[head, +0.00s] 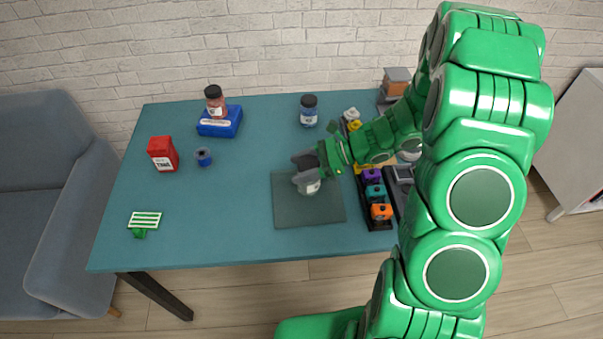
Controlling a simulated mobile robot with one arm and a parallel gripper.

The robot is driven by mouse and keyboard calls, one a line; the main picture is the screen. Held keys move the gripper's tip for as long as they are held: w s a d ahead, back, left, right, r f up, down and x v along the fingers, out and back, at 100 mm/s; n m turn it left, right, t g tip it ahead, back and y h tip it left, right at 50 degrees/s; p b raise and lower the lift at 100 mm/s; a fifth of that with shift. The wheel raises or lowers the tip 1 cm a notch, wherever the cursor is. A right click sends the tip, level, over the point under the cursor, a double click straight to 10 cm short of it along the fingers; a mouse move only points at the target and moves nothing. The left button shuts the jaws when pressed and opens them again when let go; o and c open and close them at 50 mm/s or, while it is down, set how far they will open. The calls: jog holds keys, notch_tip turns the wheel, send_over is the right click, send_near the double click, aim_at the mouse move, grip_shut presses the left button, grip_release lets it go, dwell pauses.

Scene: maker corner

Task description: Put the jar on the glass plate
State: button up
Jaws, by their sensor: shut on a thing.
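My gripper (306,168) reaches in from the right, over the back part of the glass plate. It is shut on a small pale jar (312,187), which is partly hidden by the fingers. The glass plate (310,212) is a flat dark square lying on the teal table. The jar appears over the plate's back half; I cannot tell whether it touches the plate. Another jar with a dark lid and blue label (308,110) stands behind the plate. A jar with reddish contents (215,101) stands on a blue box at the back left.
The blue box (220,123), a red box (162,153), a blue spool (204,157) and a green-striped item (145,220) are on the left of the teal table (240,240). A black tray (377,222) with colored blocks lies right of the plate. The front middle is clear.

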jog(key=shift+w+a+f, duration=0.1)
jog(key=shift+w+f, duration=0.2)
jog(key=shift+f, duration=1.55)
jog(key=shift+f, duration=0.1)
jog(key=o, duration=1.3)
jog(key=shift+o, duration=0.2)
